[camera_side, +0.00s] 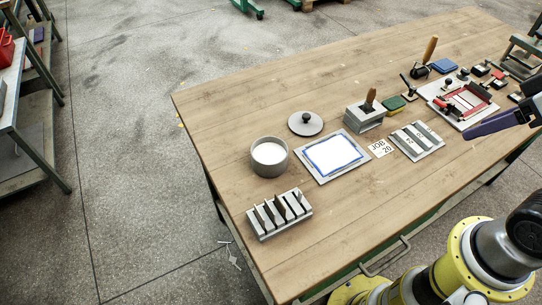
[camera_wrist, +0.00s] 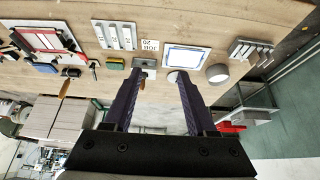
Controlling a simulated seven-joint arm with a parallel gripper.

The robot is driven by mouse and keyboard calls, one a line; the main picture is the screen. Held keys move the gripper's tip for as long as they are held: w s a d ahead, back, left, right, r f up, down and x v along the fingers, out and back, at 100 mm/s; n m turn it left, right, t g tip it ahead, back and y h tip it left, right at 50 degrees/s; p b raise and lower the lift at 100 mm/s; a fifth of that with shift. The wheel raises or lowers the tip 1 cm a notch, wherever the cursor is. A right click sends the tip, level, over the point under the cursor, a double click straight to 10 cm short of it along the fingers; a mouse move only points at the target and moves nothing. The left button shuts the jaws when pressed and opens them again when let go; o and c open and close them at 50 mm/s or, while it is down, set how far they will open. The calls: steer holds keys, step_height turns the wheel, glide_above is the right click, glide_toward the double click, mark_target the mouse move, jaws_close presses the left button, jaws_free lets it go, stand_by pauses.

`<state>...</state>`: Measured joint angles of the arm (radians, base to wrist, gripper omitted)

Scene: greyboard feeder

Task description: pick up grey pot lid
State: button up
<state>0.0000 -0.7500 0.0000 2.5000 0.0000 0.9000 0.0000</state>
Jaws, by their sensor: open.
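The grey pot lid (camera_side: 305,125) is a flat round disc with a dark knob on top. It lies on the wooden table in the side view, behind the grey pot (camera_side: 270,157) and apart from it. The pot is uncovered and shows white contents. In the wrist view the lid (camera_wrist: 172,77) is partly hidden by the right finger, and the pot (camera_wrist: 217,74) shows right of that finger. My gripper (camera_wrist: 155,78) has its two dark purple fingers wide apart with nothing between them. In the side view only part of it shows at the right edge, far from the lid.
A grey block with a wooden-handled tool (camera_side: 365,116) stands farther right, and a slotted rack (camera_side: 279,214) stands in front of the pot. The table behind the lid is clear.

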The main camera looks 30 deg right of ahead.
steer(key=shift+o, duration=0.6)
